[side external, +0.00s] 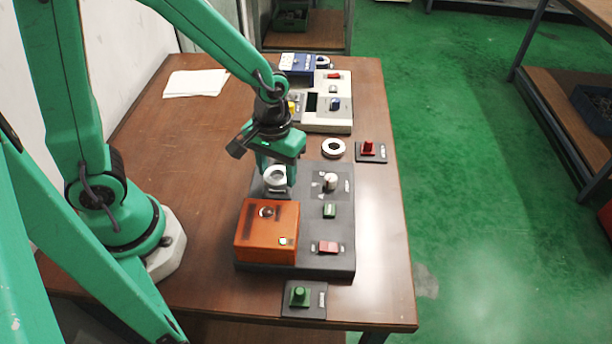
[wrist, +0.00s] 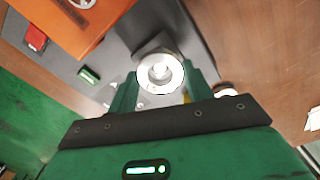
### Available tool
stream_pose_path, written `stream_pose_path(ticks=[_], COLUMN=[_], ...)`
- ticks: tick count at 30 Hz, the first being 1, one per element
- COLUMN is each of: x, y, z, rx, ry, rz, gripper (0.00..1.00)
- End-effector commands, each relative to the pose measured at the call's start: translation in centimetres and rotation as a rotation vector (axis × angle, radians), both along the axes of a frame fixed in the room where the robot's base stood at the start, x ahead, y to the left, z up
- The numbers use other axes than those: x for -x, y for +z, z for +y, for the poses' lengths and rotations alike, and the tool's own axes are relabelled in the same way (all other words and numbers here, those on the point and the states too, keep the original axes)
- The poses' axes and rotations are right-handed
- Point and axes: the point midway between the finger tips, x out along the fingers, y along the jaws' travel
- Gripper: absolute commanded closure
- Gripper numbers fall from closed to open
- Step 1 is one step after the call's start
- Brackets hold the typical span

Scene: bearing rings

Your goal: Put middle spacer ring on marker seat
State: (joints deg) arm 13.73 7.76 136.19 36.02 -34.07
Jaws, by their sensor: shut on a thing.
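My gripper (side external: 275,185) points down over the back left of the dark grey panel (side external: 300,262), behind the orange box. It is shut on a pale spacer ring (side external: 276,178). In the wrist view the ring (wrist: 160,73) sits between the two green fingers (wrist: 162,92), its hole facing the camera. A dark block (wrist: 158,42) shows just beyond it. I cannot tell whether the ring touches the panel. A pale post (side external: 330,182) with light marks around it stands to the right on the panel; I cannot tell whether this is the marker seat.
The orange box (side external: 266,230) stands close in front of my gripper. A green switch (side external: 329,211) and red switch (side external: 327,247) are on the panel. Another pale ring (side external: 333,155) lies on the table behind it, beside a red-knobbed block (side external: 370,150).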

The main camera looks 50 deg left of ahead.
Motion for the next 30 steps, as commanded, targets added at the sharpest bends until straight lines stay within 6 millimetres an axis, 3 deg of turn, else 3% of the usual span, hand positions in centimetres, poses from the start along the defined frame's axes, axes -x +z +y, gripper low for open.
stream_pose_path(ticks=[30], x=[0.0], y=[-1.3], z=[0.0], rx=[0.000], ry=[0.000], rz=[0.000], gripper=[0.79])
